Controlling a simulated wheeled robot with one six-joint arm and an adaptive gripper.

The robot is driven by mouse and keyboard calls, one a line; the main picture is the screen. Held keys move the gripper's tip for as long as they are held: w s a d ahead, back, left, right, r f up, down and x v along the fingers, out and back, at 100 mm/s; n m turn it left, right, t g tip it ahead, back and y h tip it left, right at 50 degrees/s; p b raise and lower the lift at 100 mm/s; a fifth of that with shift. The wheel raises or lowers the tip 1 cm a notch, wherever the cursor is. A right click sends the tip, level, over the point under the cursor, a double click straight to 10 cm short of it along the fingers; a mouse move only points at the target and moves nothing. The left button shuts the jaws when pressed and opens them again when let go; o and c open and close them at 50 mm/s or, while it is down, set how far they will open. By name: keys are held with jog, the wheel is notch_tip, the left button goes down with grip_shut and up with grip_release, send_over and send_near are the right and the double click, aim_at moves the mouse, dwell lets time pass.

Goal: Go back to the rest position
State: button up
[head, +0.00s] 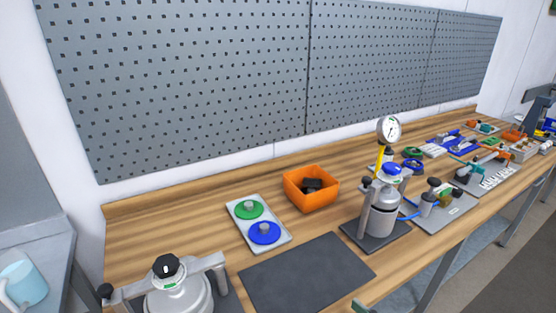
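My gripper and arm do not show in the head view, so their pose is hidden from me. The wooden workbench (150,222) runs from the lower left to the upper right. A silver vessel (178,300) with a black knob stands at the near left, cut off by the bottom edge. A second metal vessel (379,217) with a blue top and a round dial gauge (389,130) stands upright on a dark base. A pale plate (277,242) holds a green disc (249,210) and a blue disc (264,233).
An orange bin (311,196) holds dark pieces. A dark mat (305,272) lies bare at the front. Several tools and fixtures crowd the bench's far right. A grey pegboard (190,80) stands behind. A light blue jug (24,283) is at the lower left.

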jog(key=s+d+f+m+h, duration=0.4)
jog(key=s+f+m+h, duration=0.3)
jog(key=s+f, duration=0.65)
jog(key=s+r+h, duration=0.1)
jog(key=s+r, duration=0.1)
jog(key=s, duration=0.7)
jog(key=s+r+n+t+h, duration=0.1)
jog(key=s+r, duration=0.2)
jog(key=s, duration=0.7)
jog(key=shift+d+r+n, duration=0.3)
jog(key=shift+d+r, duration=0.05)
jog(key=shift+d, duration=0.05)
